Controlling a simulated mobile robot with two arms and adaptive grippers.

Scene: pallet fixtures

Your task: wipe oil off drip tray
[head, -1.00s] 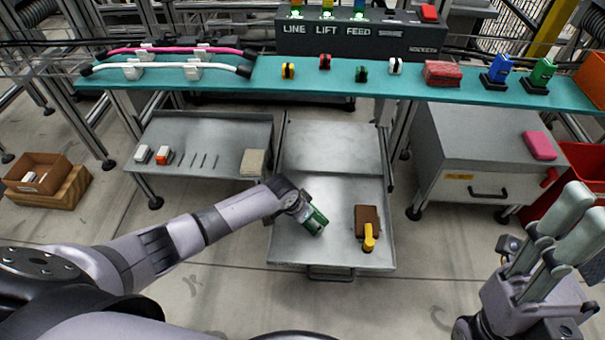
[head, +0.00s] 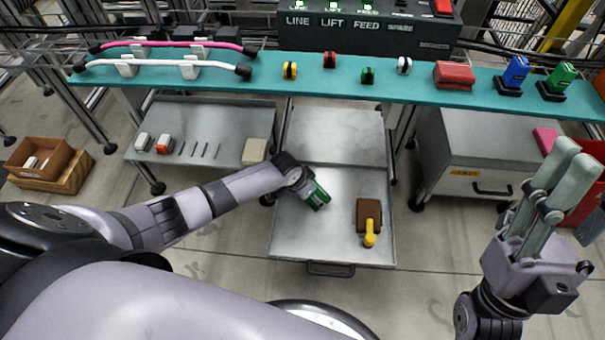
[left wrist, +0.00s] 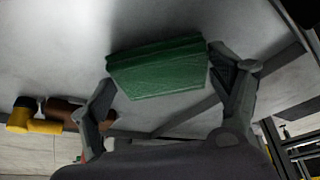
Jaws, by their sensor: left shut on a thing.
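The drip tray (head: 290,235) is a flat grey metal tray with a front handle, low in the middle of the head view. My left gripper (head: 312,194) is over its left half, shut on a green block-shaped pad (head: 319,198). The left wrist view shows the green pad (left wrist: 158,70) between the two fingers, over the grey tray surface. I cannot tell whether the pad touches the tray. No oil patch stands out on the tray. My right gripper (head: 572,158) is raised at the right, away from the tray, with nothing seen in it; its finger gap is unclear.
A brown block (head: 368,210) with a yellow handle (head: 370,236) sits on the tray's right side. A grey side table (head: 205,120) stands left, a drawer cabinet (head: 480,135) right. A teal shelf (head: 210,80) with several small items runs behind. The floor in front is clear.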

